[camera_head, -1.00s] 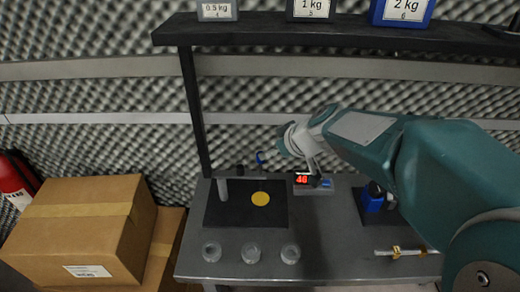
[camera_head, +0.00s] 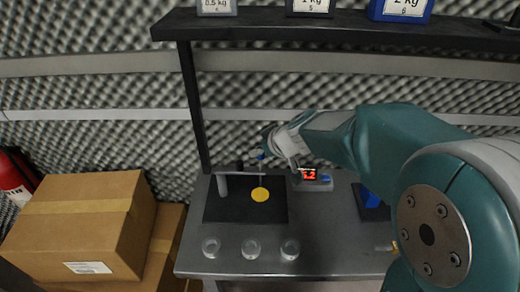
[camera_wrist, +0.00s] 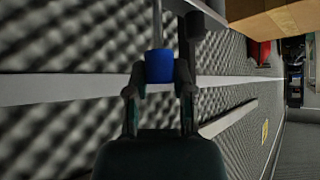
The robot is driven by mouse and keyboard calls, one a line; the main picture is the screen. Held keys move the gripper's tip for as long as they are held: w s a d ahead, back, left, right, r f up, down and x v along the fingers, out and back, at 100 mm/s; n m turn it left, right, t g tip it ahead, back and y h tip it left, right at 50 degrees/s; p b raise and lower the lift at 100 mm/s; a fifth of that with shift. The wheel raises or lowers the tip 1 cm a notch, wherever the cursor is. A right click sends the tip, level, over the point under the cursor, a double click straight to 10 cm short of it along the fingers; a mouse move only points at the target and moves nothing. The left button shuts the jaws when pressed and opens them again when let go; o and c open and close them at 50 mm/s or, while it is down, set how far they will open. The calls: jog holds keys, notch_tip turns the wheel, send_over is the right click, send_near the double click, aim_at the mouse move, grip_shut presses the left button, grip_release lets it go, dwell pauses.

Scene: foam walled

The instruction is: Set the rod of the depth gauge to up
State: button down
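The depth gauge stands on a black base plate (camera_head: 228,213) at the table's left. It has a grey post (camera_head: 222,187), a thin cross arm and a yellow disc (camera_head: 260,195) below. Its blue cap (camera_head: 261,156) shows above the arm and lies between my gripper's fingers in the wrist view (camera_wrist: 159,66), on a thin grey rod (camera_wrist: 157,25). My gripper (camera_wrist: 161,74) flanks the cap closely on both sides; whether the fingers press on it is unclear. In the head view my gripper (camera_head: 272,149) is small and partly hidden by my wrist. The rod's lower end is too small to make out.
A display box (camera_head: 318,184) with red digits sits right of the gauge. Several clear dishes (camera_head: 251,249) line the front. A blue object (camera_head: 371,195) stands right, partly behind my arm. A shelf (camera_head: 320,27) with weights hangs above; cartons (camera_head: 85,225) stand left.

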jog(key=shift+r, duration=0.8)
jog(key=shift+c, duration=2.3)
grip_release()
jog(key=v, duration=1.2)
jog(key=s+d+f+m+h, duration=0.1)
jog(key=s+d+m+h, duration=0.1)
jog(key=s, duration=0.4)
jog(key=s+d+f+m+h, duration=0.2)
jog(key=s+d+m, duration=0.1)
jog(key=s, duration=0.4)
jog(key=s+d+f+m+g+h, duration=0.1)
jog(key=s+d+m+h, duration=0.1)
jog(key=s, duration=0.4)
jog(key=shift+s+d+f+m, duration=0.25)
jog(key=shift+d+f+m, duration=0.05)
jog(key=shift+d+m, duration=0.55)
